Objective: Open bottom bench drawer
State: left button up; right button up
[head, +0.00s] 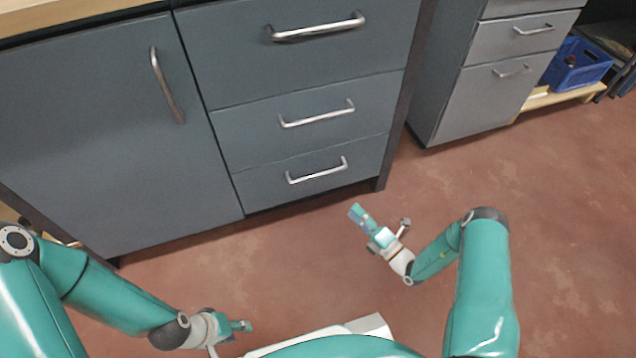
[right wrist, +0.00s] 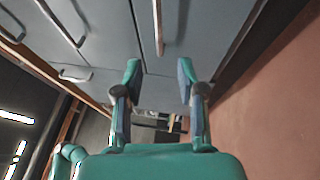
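The bottom bench drawer (head: 315,178) is the lowest of a stack of three grey drawers in the head view. It sits shut and flush, with a silver bar handle (head: 317,173). In the right wrist view, which is rolled sideways, that handle (right wrist: 158,26) lies ahead, above the gap between the fingertips. My right gripper (head: 358,213) is in front of the bench, below and right of the handle in the head view, apart from it. Its fingers (right wrist: 159,70) are spread and empty. My left gripper (head: 245,326) is low near my base; its finger opening is unclear.
A cabinet door (head: 100,130) with an upright handle (head: 166,85) is left of the drawers. The middle drawer (head: 310,122) and top drawer (head: 295,50) are shut. Another drawer unit (head: 490,100) and a blue crate (head: 577,65) stand at right. The red floor (head: 560,190) is clear.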

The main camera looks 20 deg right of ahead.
aim_at(319, 175)
jog(key=b+x, duration=0.4)
jog(key=x, duration=1.2)
jog(key=shift+w+a+r+b, duration=0.1)
jog(key=shift+w+b, duration=0.15)
jog(key=shift+b, duration=0.05)
grip_shut()
